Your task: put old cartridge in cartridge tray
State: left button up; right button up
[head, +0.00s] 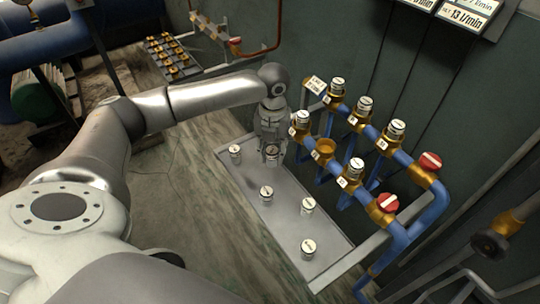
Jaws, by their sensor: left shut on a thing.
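My left gripper (271,155) points down over the far part of the grey cartridge tray (240,172). It is shut on the old cartridge (271,150), a small silver cylinder with a pale top, mostly hidden between the fingers. I cannot tell whether its base touches the tray. Several similar cartridges stand upright on the tray, one (235,152) left of my gripper and another (266,193) nearer. On the blue manifold beside the tray, one brass socket (323,148) is open and empty. My right gripper is not in view.
The blue pipe manifold (407,240) stands close along the tray's right side, with several capped brass fittings and red valve knobs (387,202). Another tray with brass pieces (172,58) lies at the back left. The tray's middle has bare room between cartridges.

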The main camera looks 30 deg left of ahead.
pick_arm(q)
jog(key=shift+w+a+f, duration=0.35)
jog(key=shift+w+f, duration=0.05)
jog(key=shift+f, duration=0.2)
jog(key=shift+w+a+f, duration=0.35)
jog(key=shift+w+f, duration=0.05)
jog(key=shift+f, duration=0.2)
jog(key=shift+w+a+f, duration=0.1)
jog(key=shift+a+f, duration=0.1)
jog(key=shift+f, duration=0.1)
notch_tip(320, 180, down, 2)
jog(key=shift+f+p, duration=0.15)
jog(key=shift+p, duration=0.4)
jog(key=shift+f, duration=0.45)
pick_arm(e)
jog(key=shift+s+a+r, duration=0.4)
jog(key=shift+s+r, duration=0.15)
pick_arm(q)
jog(key=o, duration=1.1)
jog(key=shift+f, duration=0.1)
jog(key=shift+c, duration=0.2)
notch_tip(320, 180, up, 12)
jog(key=b, duration=0.1)
jog(key=shift+r+b, duration=0.2)
jog(key=shift+b, duration=0.1)
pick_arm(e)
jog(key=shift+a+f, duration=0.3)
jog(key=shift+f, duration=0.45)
